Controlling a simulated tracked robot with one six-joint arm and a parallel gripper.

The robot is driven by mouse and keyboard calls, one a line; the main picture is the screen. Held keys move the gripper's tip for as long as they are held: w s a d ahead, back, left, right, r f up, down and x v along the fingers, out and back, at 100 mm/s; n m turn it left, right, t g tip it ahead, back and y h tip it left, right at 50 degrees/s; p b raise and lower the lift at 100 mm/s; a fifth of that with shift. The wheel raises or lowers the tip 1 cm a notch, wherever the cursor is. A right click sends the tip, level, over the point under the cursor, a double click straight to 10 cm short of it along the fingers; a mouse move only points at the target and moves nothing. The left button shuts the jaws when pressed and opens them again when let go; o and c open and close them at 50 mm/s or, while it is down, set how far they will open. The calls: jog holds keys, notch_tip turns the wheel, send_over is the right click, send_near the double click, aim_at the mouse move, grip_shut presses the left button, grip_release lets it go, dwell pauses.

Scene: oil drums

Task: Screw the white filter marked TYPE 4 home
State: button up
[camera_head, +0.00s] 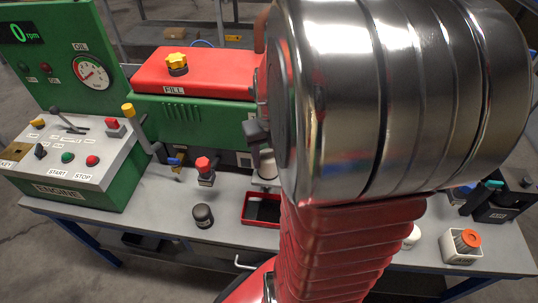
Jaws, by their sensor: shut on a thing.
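A white filter (267,165) shows beside the left edge of my large metal arm link, upright in front of the green engine (185,112). No TYPE 4 marking is readable on it. My gripper (258,138) shows only as a dark piece at the filter's top, and it is shut on the filter. My arm hides the rest of the gripper and the right part of the engine. The filter is above the back of a red-rimmed black tray (246,208). Whether it touches the engine's mount, and how its thread sits, cannot be seen.
A dark round filter (203,215) stands on the grey bench (150,200), left of the tray. A red-topped part (205,170) is behind it. The control box (75,160) fills the left. At right are a white holder (449,250) and a black box (497,205).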

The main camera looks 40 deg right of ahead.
jog(key=shift+d+r, duration=0.1)
jog(key=o, duration=1.3)
jog(key=shift+o, duration=0.2)
jog(key=n, duration=0.5)
jog(key=shift+y, duration=0.3)
jog(key=shift+n, duration=0.6)
jog(key=n, duration=0.4)
jog(key=shift+y, duration=0.3)
jog(key=shift+n, duration=1.2)
